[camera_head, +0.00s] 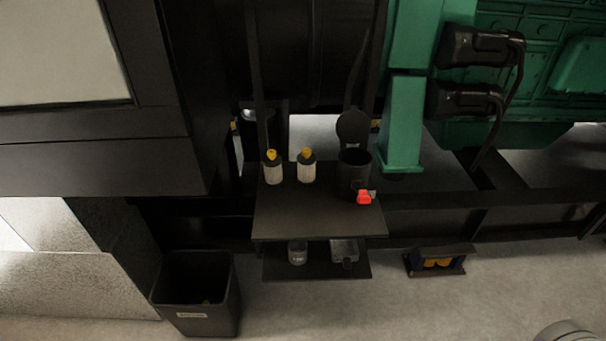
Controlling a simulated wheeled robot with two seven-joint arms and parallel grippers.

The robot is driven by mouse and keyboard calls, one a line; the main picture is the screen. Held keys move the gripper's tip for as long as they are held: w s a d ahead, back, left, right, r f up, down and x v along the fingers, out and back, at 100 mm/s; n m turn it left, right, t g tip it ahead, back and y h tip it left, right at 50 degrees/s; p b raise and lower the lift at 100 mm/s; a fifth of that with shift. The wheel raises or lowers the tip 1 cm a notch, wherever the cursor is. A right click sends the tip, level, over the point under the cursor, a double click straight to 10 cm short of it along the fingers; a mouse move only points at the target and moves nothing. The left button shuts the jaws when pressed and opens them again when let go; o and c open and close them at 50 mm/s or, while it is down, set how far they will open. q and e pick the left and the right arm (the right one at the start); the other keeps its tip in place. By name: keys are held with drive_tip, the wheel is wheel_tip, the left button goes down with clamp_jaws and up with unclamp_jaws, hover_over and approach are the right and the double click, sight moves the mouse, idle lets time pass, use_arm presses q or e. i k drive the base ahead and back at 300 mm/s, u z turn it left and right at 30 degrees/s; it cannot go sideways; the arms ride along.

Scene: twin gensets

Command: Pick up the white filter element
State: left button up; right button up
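I cannot see inside the canister.
A red item (364,197) is at the canister's front. A lower shelf (312,270) holds a glass jar (297,252) and a clear box (345,251). A dark bin (196,296) and a small box with orange items (437,261) stand on the floor. The upper shelf's front is clear.

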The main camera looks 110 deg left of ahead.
sight(271, 162)
drive_tip(key=u, duration=1.5)
